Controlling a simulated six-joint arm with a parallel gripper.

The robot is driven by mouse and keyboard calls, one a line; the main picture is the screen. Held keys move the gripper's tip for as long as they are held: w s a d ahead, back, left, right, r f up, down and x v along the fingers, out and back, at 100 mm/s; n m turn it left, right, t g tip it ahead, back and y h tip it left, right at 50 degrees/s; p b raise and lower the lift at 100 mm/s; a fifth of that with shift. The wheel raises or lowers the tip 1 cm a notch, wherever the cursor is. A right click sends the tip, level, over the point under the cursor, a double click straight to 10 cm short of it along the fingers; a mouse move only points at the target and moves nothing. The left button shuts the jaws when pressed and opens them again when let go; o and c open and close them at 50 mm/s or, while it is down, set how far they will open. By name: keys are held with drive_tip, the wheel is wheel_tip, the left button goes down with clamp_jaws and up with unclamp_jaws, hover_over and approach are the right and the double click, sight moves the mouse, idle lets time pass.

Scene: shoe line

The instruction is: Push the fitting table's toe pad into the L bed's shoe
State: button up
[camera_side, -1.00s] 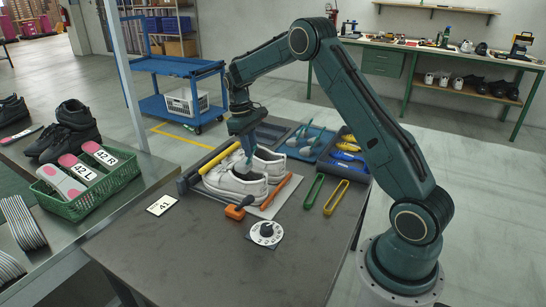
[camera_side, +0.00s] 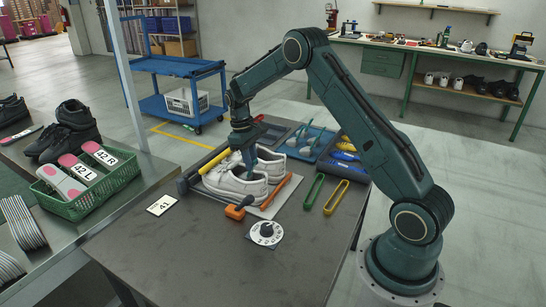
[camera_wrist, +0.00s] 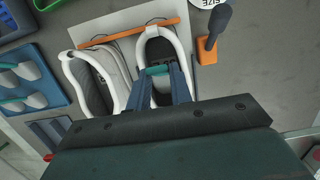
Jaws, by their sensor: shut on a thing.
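Two white shoes lie side by side on a light board (camera_wrist: 207,82) on the grey table. The nearer shoe (camera_side: 228,186) is the right-hand shoe in the wrist view (camera_wrist: 182,62); the farther shoe (camera_side: 272,160) is on the left there (camera_wrist: 68,68). I cannot read which bed is L. My gripper (camera_wrist: 168,78) points down over the nearer shoe's opening. Its fingers are shut on a small teal toe pad (camera_wrist: 157,70), which shows at the fingertips within the opening's outline. In the side view my gripper (camera_side: 248,170) hides the pad, and its depth in the shoe is unclear.
An orange bar (camera_side: 275,195) and an orange clamp with a dark handle (camera_side: 236,211) lie close to the shoes. A yellow bar (camera_side: 214,160) is on the far left side. A blue tray (camera_wrist: 62,98) holds several tools. A white dial (camera_side: 265,233) stands in front.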

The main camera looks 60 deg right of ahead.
sight(235, 163)
drive_tip(key=shift+w+f, duration=1.2)
drive_tip(key=shift+f, duration=0.05)
drive_tip(key=shift+w+f, duration=0.15)
drive_tip(key=shift+w, duration=0.8)
drive_tip(key=shift+w+f, duration=0.15)
drive_tip(key=shift+w, duration=0.75)
drive_tip(key=o, duration=0.9)
drive_tip(key=shift+w, duration=0.1)
drive_tip(key=shift+s+r, duration=0.15)
drive_tip(key=shift+s, duration=0.05)
drive_tip(key=shift+s+r, duration=0.2)
drive_tip(key=shift+s, duration=0.3)
drive_tip(key=shift+s+r, duration=0.15)
drive_tip(key=shift+s, duration=0.3)
drive_tip(key=shift+r, duration=0.2)
drive_tip(key=shift+r, duration=1.3)
